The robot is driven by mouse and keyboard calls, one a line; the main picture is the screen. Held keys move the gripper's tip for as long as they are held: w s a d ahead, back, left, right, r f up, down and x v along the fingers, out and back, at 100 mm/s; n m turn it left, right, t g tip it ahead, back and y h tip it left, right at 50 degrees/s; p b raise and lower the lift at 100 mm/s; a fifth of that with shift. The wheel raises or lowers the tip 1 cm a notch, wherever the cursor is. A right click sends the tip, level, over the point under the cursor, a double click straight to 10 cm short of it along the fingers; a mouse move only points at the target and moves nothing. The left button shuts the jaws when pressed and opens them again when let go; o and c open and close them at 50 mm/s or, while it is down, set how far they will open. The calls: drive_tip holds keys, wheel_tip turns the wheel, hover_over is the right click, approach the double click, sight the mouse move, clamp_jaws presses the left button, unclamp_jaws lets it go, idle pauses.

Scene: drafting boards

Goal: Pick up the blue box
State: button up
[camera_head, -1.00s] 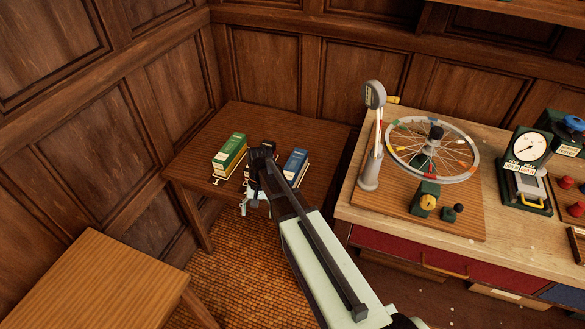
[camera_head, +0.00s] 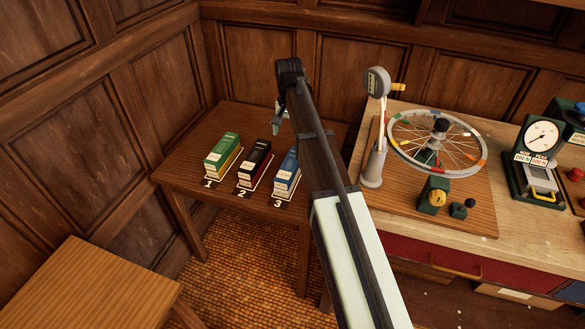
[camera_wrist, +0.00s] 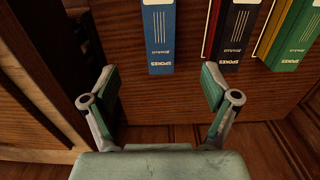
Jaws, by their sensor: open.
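The blue box (camera_head: 287,172) stands on the small dark wooden table, at the right end of a row above a white number 3. My arm covers part of its right side in the head view. My gripper (camera_head: 279,120) is open and empty, behind and above the blue box in that view. In the wrist view, the blue box (camera_wrist: 158,38) is at the top centre, beyond the fingers of my open gripper (camera_wrist: 160,85). Its lettering appears upside down there. The fingers are apart from it.
A black box (camera_head: 255,162) and a green box (camera_head: 222,154) stand left of the blue one, above numbers 2 and 1. The workbench (camera_head: 465,243) with a spoked wheel (camera_head: 405,150) is to the right. Panelled walls enclose the table's far side.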

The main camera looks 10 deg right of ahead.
sight(290, 163)
wheel_tip(290, 163, down, 10)
drive_tip(key=shift+r+p, duration=0.1)
drive_tip(key=shift+p, duration=0.8)
drive_tip(key=shift+f+p, duration=0.9)
drive_tip(key=shift+f, duration=1.85)
drive_tip(key=c, duration=1.4)
